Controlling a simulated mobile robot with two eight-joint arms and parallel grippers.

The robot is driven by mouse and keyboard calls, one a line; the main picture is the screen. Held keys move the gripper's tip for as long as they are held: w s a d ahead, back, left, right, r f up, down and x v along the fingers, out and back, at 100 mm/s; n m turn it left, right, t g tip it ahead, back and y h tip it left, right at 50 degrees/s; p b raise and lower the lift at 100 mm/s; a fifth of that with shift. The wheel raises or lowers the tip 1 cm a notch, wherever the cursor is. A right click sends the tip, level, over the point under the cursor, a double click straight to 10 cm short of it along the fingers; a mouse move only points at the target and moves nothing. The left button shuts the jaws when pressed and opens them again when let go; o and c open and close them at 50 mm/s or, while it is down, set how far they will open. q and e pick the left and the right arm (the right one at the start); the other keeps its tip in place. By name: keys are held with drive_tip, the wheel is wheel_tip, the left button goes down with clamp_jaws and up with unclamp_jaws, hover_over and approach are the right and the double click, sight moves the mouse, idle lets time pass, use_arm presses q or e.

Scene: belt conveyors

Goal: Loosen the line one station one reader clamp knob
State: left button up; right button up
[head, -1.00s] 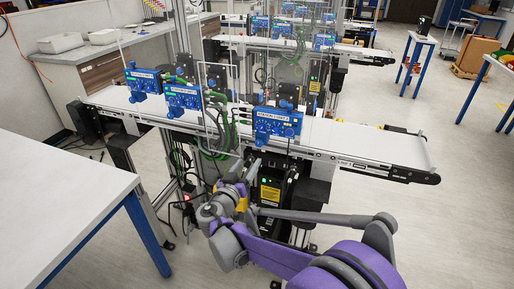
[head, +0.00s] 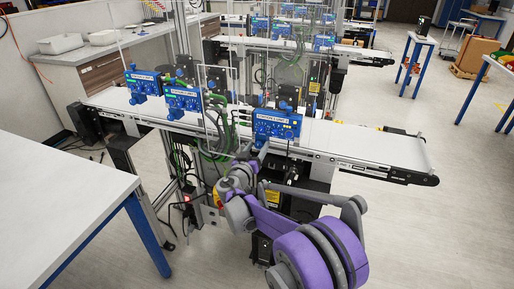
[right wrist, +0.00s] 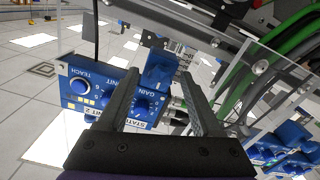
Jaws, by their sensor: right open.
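A blue reader box (head: 277,125) with a white label, small dials and lit buttons is mounted at the near edge of the front conveyor. In the right wrist view the box (right wrist: 90,88) shows tilted, with a round knob marked TEACH and blue dials. A blue knob-like part (right wrist: 160,68) shows between my right gripper's fingertips; I cannot tell if they touch it. My right gripper (right wrist: 158,75) is open, its fingers extending over the box's edge. In the head view the right gripper (head: 254,154) is just below the box, partly hidden. My left gripper is not in view.
Two similar blue boxes (head: 183,101) (head: 143,83) stand further left along the conveyor (head: 345,138). Green cables (right wrist: 240,95) and a clear panel (right wrist: 262,80) are close on the right in the wrist view. A white table (head: 55,185) stands at left.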

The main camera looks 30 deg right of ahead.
clamp_jaws()
drive_tip(key=shift+n, duration=0.3)
drive_tip(key=n, duration=0.9)
drive_tip(key=shift+b, duration=0.35)
drive_tip(key=n+b, duration=0.1)
drive_tip(key=n, duration=0.4)
drive_tip(key=shift+f, duration=0.1)
drive_tip(key=shift+n+b, duration=0.35)
drive_tip(key=shift+n, duration=2.15)
